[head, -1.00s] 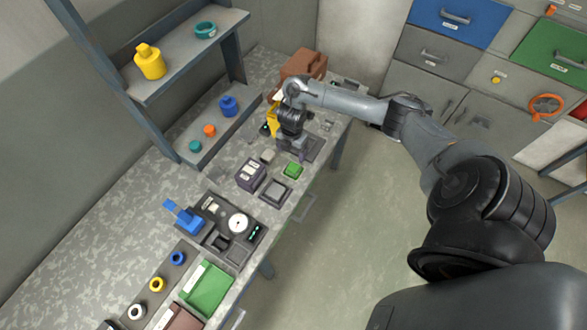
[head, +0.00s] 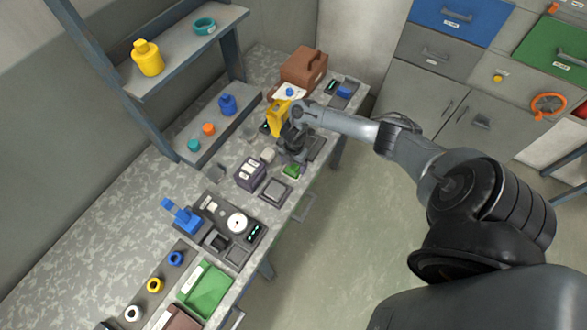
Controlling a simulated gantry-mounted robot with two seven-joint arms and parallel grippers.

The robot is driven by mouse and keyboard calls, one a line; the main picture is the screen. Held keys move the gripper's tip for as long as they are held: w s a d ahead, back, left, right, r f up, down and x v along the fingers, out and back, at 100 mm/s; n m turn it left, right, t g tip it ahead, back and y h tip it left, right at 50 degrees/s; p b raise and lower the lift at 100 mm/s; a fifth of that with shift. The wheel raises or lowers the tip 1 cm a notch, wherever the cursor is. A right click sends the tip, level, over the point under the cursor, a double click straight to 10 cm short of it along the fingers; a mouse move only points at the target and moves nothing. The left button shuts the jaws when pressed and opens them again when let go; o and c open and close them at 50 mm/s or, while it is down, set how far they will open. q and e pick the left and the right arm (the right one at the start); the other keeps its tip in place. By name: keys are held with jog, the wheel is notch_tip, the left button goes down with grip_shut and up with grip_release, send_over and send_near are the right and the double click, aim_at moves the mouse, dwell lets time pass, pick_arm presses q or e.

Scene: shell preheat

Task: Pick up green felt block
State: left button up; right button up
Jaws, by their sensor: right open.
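The green felt block (head: 291,171) lies on the workbench near its front edge. It is partly hidden by my right gripper (head: 291,161), which is pointed down directly above or around it. The right gripper is open. At this size I cannot tell whether its fingers touch the block. My left gripper is not in view.
A grey square tray (head: 274,191) and a dark box with white labels (head: 250,174) stand to the left of the block. A small pale block (head: 268,155), a yellow holder (head: 278,117) and a brown case (head: 303,67) are behind. A shelf rack (head: 190,60) rises at the left.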

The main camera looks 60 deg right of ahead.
aim_at(294, 166)
jog(key=shift+f, duration=0.1)
jog(key=c, duration=1.1)
jog(key=shift+r, duration=0.7)
notch_tip(294, 166, up, 3)
jog(key=shift+f+p, duration=0.2)
jog(key=shift+p, duration=0.15)
jog(key=s+d+r, duration=0.1)
jog(key=s+r, duration=0.1)
jog(key=s, duration=0.1)
jog(key=s+d+r, duration=0.2)
jog(key=s, duration=0.2)
jog(key=s+d+r+p, duration=0.1)
jog(key=s+d+r, duration=0.1)
jog(key=s+r, duration=0.1)
jog(key=shift+s, duration=0.3)
